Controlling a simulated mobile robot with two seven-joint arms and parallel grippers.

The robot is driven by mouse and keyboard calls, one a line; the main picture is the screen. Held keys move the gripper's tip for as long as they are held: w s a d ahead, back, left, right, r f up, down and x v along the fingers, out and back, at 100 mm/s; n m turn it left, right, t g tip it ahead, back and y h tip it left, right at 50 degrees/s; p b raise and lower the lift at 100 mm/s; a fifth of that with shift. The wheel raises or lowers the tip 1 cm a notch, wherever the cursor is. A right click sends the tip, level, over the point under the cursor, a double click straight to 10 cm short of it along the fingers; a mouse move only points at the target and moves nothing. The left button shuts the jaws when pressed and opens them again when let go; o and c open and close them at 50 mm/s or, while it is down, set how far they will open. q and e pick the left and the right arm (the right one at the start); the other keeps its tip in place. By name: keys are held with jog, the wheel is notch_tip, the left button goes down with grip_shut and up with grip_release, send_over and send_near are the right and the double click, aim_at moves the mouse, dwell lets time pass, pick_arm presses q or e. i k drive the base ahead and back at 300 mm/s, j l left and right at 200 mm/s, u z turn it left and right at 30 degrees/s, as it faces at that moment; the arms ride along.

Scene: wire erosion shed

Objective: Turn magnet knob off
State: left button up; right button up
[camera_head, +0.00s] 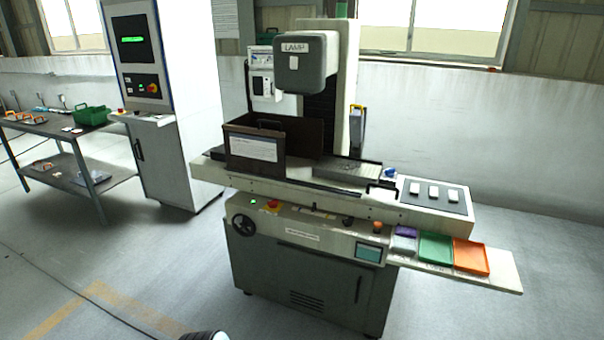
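A grinding machine with a lamp housing marked LAMP (306,63) stands in the middle of the view. Its flat chuck plate (347,172) lies on the machine table, right of a dark guard box (254,147). A small blue knob (390,173) sits at the right end of the plate. On the front panel are an orange knob (378,227) and a small dark knob (348,221). No label on these knobs is readable, so I cannot tell which is the magnet knob or how it is set.
A black handwheel (244,226), red button (272,205) and small screen (368,253) are on the machine front. Purple, green (435,247) and orange (470,256) trays sit on the right shelf. A control cabinet (146,80) and workbench (35,127) stand left. Front floor is mostly clear.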

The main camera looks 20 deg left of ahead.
aim_at(389, 172)
jog(key=i+j+u, duration=0.3)
jog(key=i+j, duration=0.8)
